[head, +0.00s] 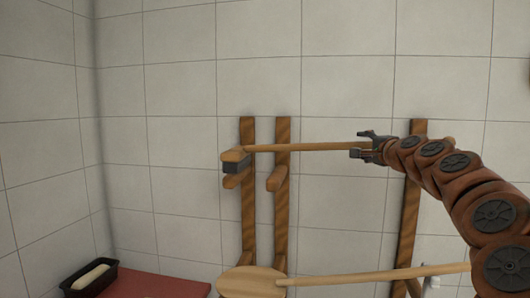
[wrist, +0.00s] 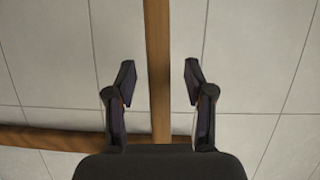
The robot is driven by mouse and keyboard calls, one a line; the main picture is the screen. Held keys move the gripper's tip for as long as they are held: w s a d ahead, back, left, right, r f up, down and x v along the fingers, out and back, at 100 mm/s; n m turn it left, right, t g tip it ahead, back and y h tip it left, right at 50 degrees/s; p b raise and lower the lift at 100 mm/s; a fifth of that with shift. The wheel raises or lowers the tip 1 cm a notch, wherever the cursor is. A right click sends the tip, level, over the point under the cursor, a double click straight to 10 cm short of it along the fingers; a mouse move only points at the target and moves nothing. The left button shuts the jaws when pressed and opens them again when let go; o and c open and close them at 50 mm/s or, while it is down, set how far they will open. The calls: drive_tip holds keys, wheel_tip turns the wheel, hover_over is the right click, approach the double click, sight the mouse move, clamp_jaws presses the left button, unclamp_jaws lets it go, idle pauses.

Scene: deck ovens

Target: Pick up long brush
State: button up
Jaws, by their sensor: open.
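The long brush lies level across a wooden wall rack, with a dark bristle head (head: 236,167) at its left end and a long wooden handle (head: 305,147) running right. My gripper (head: 361,143) is over the right part of the handle, one finger above it and one below it in the head view. In the wrist view the handle (wrist: 159,40) runs upright between the two open, spread fingers (wrist: 160,76), with a gap on each side. My gripper and arm hide part of the handle; its depth between the fingers is unclear.
Rack posts (head: 283,215) stand against the tiled wall, with another post (head: 411,215) near my arm. A wooden peel (head: 252,281) with a long handle is below. A black pan (head: 88,278) with dough sits beside a red surface (head: 150,286) at lower left.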

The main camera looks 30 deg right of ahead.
drive_tip(key=shift+p+x, duration=0.3)
drive_tip(key=shift+x, duration=1.15)
drive_tip(key=shift+f, duration=0.1)
clamp_jaws()
